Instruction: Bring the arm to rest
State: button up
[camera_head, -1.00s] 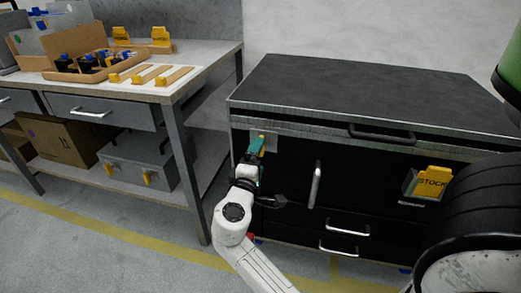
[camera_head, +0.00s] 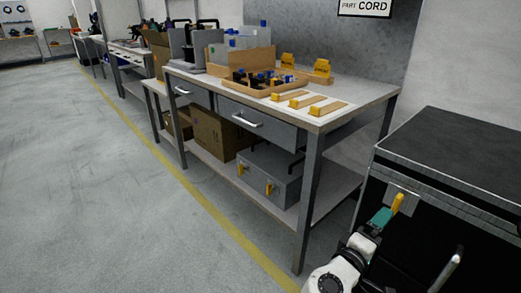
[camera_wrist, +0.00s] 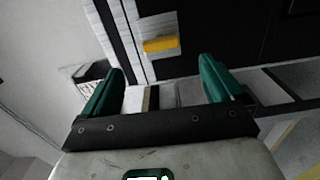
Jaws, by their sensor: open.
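My gripper (camera_head: 382,218) is at the lower right in the head view, low in front of the dark cabinet (camera_head: 450,155), near its left front edge. In the wrist view my gripper (camera_wrist: 163,75) has its two green fingers wide apart, with nothing held between them. A yellow tab (camera_wrist: 160,44) on a pale plate (camera_wrist: 172,24) on the cabinet front lies beyond the fingertips, apart from them as far as I can tell. The tab (camera_head: 397,203) also shows just above my gripper in the head view.
A workbench (camera_head: 365,97) stands left of the cabinet, with a wooden tray (camera_head: 258,91) and yellow-ended strips on top. A grey case (camera_head: 268,175) and cardboard box (camera_head: 215,135) sit on its lower shelf. Open floor (camera_head: 90,200) lies left, past a yellow line.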

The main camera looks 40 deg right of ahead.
jog(key=s+a+f+m+y, duration=0.1)
jog(key=s+a+f+y, duration=0.25)
jog(key=f, duration=0.25)
jog(key=s+a+f+m+y, duration=0.1)
jog(key=s+a+f+y, duration=0.1)
jog(key=f+y, duration=0.4)
jog(key=s+a+f+n+y, duration=0.15)
jog(key=a+f+y, duration=0.25)
jog(key=a, duration=0.4)
jog(key=s+a+f+m+y, duration=0.1)
jog(key=s+a+f+y, duration=0.25)
jog(key=a, duration=0.35)
notch_tip(320, 180, up, 28)
jog(key=p, duration=2.8)
jog(key=shift+a+y, duration=0.35)
jog(key=shift+y, duration=0.05)
jog(key=shift+f+n, duration=0.15)
jog(key=shift+n, duration=0.1)
jog(key=shift+c, duration=0.2)
